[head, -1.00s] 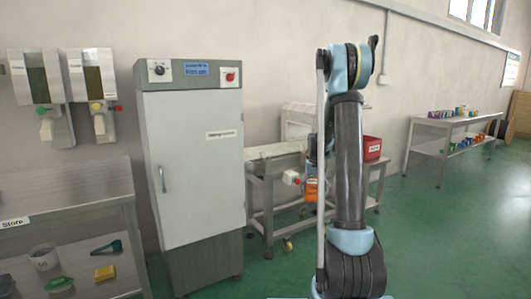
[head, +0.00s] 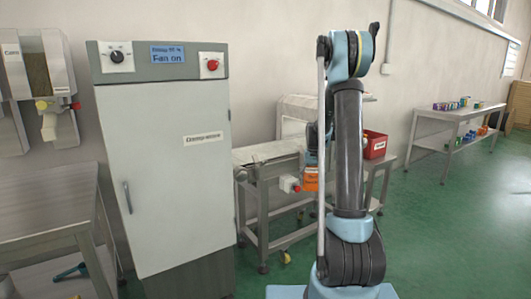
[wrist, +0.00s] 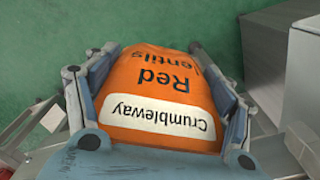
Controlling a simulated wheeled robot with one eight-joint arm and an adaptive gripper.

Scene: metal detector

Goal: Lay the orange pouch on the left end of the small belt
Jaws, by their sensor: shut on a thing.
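The orange pouch (wrist: 160,85), labelled "Red Lentils" and "Crumbleway", fills the middle of the wrist view. My gripper (wrist: 155,75) is shut on it, one finger along each side. In the head view the pouch (head: 311,180) shows as a small orange patch just left of my arm, in front of the belt's stand. My gripper is mostly hidden behind my arm there. The small belt (head: 265,153) runs on a metal stand, its left end bare, leading into a pale metal detector housing (head: 296,115) partly behind my arm.
A tall grey cabinet (head: 165,165) stands left of the belt, close to its left end. A red bin (head: 374,145) is at the belt's right. A metal table (head: 50,215) is at the left. A shelf table (head: 455,120) with small packs stands far right. Green floor is open at right.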

